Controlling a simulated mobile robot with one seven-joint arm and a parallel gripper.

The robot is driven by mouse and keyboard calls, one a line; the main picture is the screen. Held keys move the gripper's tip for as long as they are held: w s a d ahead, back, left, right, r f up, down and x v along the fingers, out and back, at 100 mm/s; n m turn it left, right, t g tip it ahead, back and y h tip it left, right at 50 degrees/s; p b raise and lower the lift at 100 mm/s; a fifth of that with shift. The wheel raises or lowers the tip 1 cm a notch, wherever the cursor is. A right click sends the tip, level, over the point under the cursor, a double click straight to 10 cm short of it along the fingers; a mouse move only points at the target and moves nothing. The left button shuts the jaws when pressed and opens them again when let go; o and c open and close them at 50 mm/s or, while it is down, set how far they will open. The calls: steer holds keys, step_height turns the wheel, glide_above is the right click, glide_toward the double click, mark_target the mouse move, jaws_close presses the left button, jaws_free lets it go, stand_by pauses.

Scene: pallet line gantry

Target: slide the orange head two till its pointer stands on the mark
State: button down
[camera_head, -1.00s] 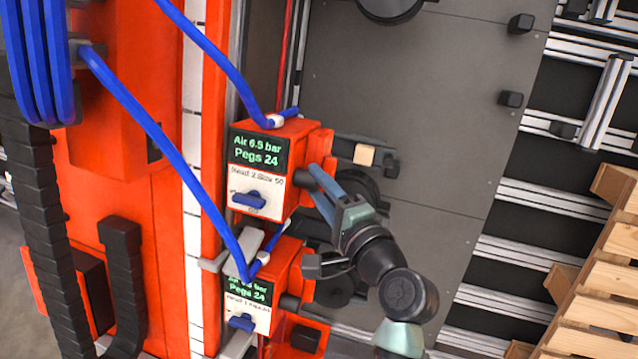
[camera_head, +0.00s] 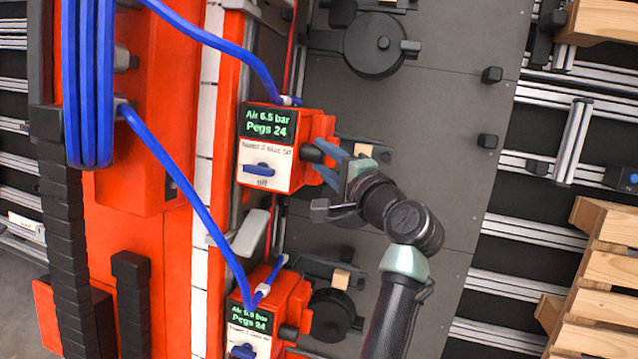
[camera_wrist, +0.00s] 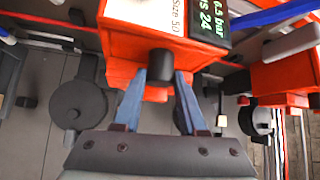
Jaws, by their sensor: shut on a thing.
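Head two (camera_head: 316,129) is the upper orange box, with a green-lettered display and a white label. It also shows in the wrist view (camera_wrist: 125,55). A black knob (camera_head: 312,153) sticks out of its right side. My gripper (camera_head: 325,161) has its blue fingers shut on this knob; the wrist view shows a finger on either side of the knob (camera_wrist: 160,66). A white scale strip (camera_head: 205,130) with dark ticks runs along the orange beam, left of the head. I cannot make out the pointer or the mark.
Blue hoses (camera_head: 170,155) loop to both heads. A grey panel (camera_head: 430,90) with black discs and blocks lies behind. Wooden pallet slats (camera_head: 610,270) stand at the right.

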steer(key=w+r, duration=0.1)
steer(key=r, duration=0.1)
steer(key=w+r, duration=0.1)
steer(key=r, duration=0.1)
steer(key=d+r+p, duration=0.1)
steer(key=shift+w+r, duration=0.4)
steer(key=shift+f, duration=0.1)
steer(key=shift+c, duration=2.3)
jaws_free()
steer(key=shift+f, duration=0.1)
steer(key=b+v, duration=0.5)
steer(key=v, duration=0.8)
steer(key=shift+a, duration=0.1)
